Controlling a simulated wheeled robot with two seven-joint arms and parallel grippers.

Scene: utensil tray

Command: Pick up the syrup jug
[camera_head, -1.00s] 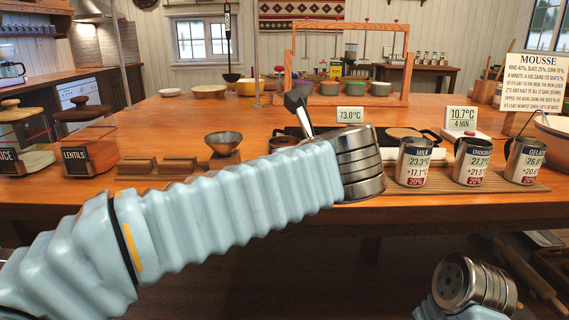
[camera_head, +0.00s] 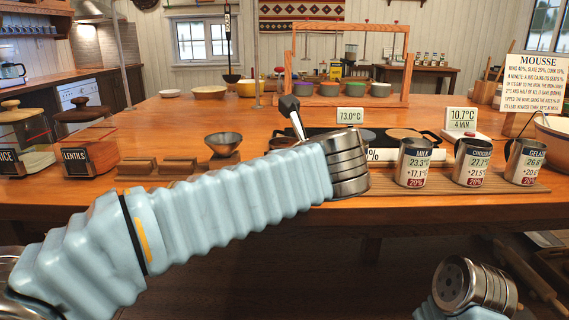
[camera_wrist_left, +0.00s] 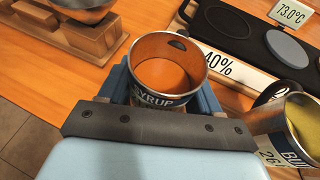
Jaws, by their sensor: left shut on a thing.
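The syrup jug (camera_wrist_left: 166,68) is a round metal cup with an orange-brown inside and a dark label reading "SYRUP", partly cut off by my gripper body. In the left wrist view my left gripper (camera_wrist_left: 165,88) is shut on it, with a blue finger on each side. I cannot tell whether the jug is clear of its support. In the head view my left forearm and wrist hide this jug and the gripper's fingers. My right arm's metal wrist shows at the bottom right of the head view, but its gripper is out of view.
A second jug (camera_wrist_left: 296,128), labelled "BU", stands close right of the syrup jug. A white "40%" card (camera_wrist_left: 220,62) is just behind. Milk (camera_head: 412,163), chocolate (camera_head: 472,163) and gelatin (camera_head: 525,162) jugs stand right. A griddle (camera_wrist_left: 240,30) lies behind; wooden blocks (camera_wrist_left: 75,38) lie left.

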